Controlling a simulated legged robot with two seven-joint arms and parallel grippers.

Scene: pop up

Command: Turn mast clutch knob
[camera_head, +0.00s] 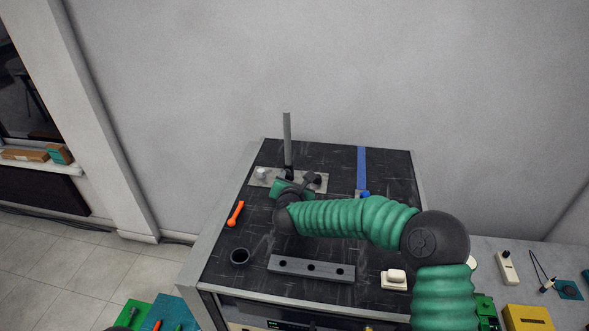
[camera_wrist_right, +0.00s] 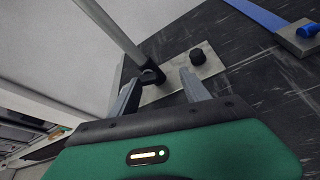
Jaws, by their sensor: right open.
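The mast (camera_head: 287,140) is a thin grey pole standing upright on a light metal plate (camera_head: 320,186) at the back of the dark table. In the right wrist view the mast (camera_wrist_right: 112,28) rises from a black foot (camera_wrist_right: 151,75) on the plate (camera_wrist_right: 216,66). A short black knob (camera_wrist_right: 197,56) stands on the plate to the right of the mast. My right gripper (camera_wrist_right: 160,80) is open and empty, its two grey fingers apart and pointing toward the plate. The knob appears beyond the right fingertip, not between the fingers. In the head view my right gripper (camera_head: 290,187) partly covers the plate. My left gripper is out of view.
A blue strip (camera_head: 361,165) lies right of the plate.

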